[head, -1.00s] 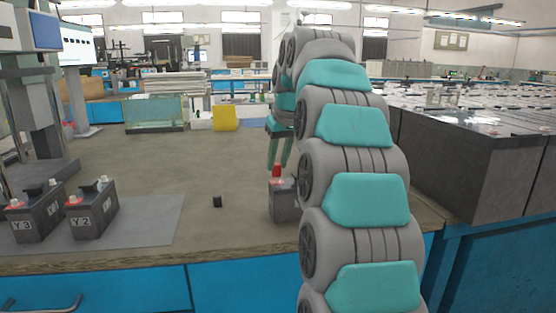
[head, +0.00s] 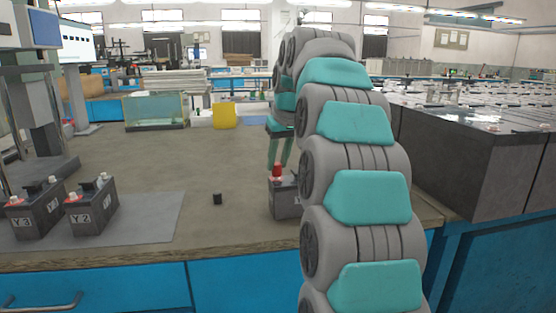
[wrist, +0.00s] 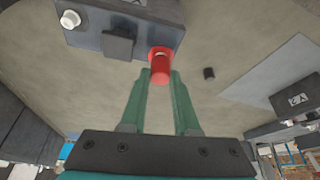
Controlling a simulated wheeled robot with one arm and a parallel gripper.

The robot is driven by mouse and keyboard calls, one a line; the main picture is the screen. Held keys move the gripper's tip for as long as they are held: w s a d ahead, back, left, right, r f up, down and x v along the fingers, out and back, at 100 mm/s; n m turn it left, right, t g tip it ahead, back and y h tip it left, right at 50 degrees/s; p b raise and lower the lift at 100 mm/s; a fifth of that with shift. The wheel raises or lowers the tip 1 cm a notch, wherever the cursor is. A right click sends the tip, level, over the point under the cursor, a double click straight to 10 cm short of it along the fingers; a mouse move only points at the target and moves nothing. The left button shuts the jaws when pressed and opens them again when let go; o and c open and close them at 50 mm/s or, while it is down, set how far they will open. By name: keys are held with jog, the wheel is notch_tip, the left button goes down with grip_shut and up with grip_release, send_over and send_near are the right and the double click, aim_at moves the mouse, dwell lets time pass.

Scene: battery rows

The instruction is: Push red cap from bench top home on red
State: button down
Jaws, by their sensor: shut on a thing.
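The red cap (head: 277,171) is between the fingertips of my gripper (head: 279,165), at the top of a dark grey battery (head: 284,203) near the bench's front edge. In the wrist view my gripper (wrist: 161,75) is shut on the red cap (wrist: 160,72). The cap is upright over the red terminal (wrist: 159,52) at one corner of the battery (wrist: 130,40). I cannot tell how far down it sits. The battery's white terminal (wrist: 70,19) is bare. My arm hides the battery's right side in the head view.
A small black cap (head: 217,199) stands on the bench top (head: 180,150) left of the battery. Two labelled batteries, Y3 (head: 36,212) and Y2 (head: 92,208), stand on a grey mat (head: 150,220) at left. Large dark blocks (head: 460,150) stand close at right. The bench middle is clear.

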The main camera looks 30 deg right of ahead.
jog(key=shift+f, duration=0.45)
dwell(0.6)
jog(key=shift+c, duration=0.4)
grip_release()
dwell(0.3)
jog(key=shift+r, duration=0.1)
jog(key=shift+r+p, duration=1.45)
jog(key=shift+r, duration=2)
